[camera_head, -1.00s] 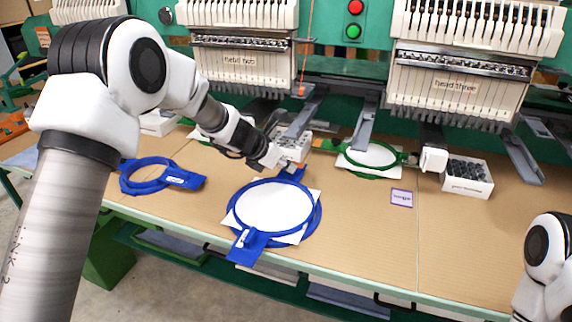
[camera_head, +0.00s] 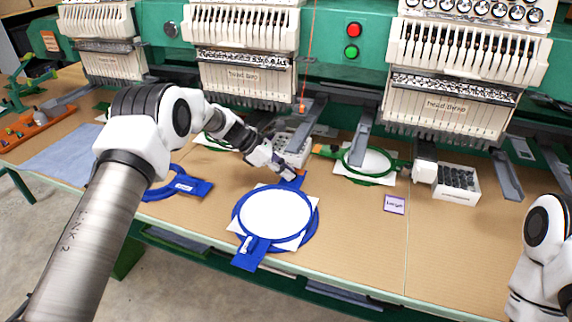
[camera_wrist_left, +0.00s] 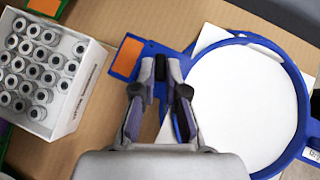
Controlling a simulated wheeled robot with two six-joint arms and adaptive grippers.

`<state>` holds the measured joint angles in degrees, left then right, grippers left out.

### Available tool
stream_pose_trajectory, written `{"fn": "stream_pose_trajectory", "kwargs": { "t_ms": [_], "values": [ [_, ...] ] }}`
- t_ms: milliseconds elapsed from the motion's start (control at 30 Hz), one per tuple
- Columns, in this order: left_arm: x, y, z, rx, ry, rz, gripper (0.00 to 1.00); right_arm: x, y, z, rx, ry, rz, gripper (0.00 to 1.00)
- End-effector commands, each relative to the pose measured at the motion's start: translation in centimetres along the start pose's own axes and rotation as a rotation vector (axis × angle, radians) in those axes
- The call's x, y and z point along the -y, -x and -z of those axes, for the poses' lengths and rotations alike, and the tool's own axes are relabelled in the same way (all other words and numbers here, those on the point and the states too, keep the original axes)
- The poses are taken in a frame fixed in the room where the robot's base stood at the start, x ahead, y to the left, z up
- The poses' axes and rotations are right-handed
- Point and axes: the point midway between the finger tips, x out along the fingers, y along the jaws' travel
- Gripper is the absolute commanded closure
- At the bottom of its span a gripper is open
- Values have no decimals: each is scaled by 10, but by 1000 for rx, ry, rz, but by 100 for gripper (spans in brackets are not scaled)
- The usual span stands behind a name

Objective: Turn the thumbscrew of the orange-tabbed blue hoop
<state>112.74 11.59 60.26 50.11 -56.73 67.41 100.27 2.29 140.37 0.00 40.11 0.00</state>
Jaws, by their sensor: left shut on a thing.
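The orange-tabbed blue hoop (camera_head: 313,222) lies on the table with white fabric (camera_head: 272,212) inside it. In the left wrist view, the hoop (camera_wrist_left: 303,95) is on the right, and its blue bracket carries an orange tab (camera_wrist_left: 127,57). My left gripper (camera_head: 287,172) is at the hoop's far side, by that tab. In the left wrist view, my left gripper (camera_wrist_left: 161,66) is shut on the dark thumbscrew (camera_wrist_left: 160,78) between its fingertips. The fingers hide part of the thumbscrew and bracket. My right gripper is out of view.
Another blue hoop (camera_head: 190,186) lies to the left, partly behind my left arm. A green hoop (camera_head: 372,179) lies under a machine head to the right. A white box of spools (camera_wrist_left: 72,98) stands near my left gripper. A purple-edged card (camera_head: 395,204) lies on open table.

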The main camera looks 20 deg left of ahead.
Motion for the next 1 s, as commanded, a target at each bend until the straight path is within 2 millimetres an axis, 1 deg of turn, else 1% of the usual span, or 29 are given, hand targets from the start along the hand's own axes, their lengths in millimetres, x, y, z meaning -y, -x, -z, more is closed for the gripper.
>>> {"fn": "stream_pose_trajectory", "kwargs": {
  "t_ms": [100, 267, 500, 633, 800, 1000],
  "values": [
    [-3, -2, 2, -1, -77, 73, 100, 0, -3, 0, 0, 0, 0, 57],
    [-5, -4, 3, 0, -154, 148, 100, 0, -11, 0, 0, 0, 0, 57],
    [-10, -7, 3, 6, -235, 228, 100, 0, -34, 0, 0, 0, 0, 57],
    [-10, -6, 2, 5, -263, 258, 100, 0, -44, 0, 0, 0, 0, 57],
    [-8, -3, 1, 0, -285, 283, 100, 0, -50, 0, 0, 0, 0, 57],
    [-6, -2, 0, -3, -292, 293, 100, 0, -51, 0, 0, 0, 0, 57]
  ]
}}
